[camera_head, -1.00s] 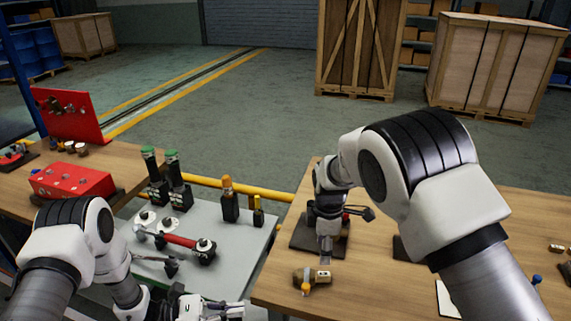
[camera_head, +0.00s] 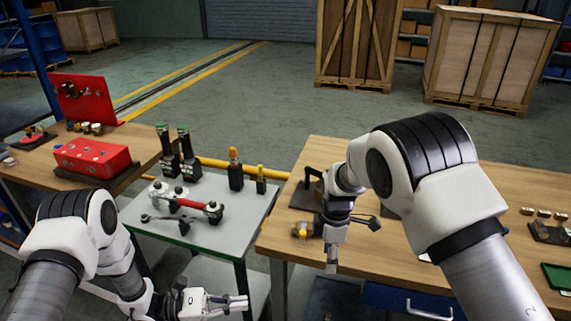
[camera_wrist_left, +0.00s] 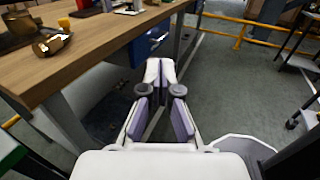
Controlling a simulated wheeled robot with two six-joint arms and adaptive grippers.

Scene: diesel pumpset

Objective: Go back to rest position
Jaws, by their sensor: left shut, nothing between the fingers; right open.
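My left gripper (camera_head: 238,303) is low at the bottom of the head view, in front of the grey-topped bench. Its fingers are together and empty; they also show in the left wrist view (camera_wrist_left: 160,72), over the floor beside the wooden table. My right gripper (camera_head: 332,265) points down at the front edge of the wooden table (camera_head: 455,207). Its fingers look small in the head view, and nothing shows held in it. A brass part with an orange cap (camera_head: 302,231) lies on the table just left of and behind the right gripper.
The grey bench (camera_head: 245,222) holds a red bar assembly (camera_head: 190,204), green-topped parts and orange- and yellow-topped bottles. A red box (camera_head: 95,158) is on the left table. A blue drawer (camera_head: 405,300) sits under the wooden table. Open floor lies behind.

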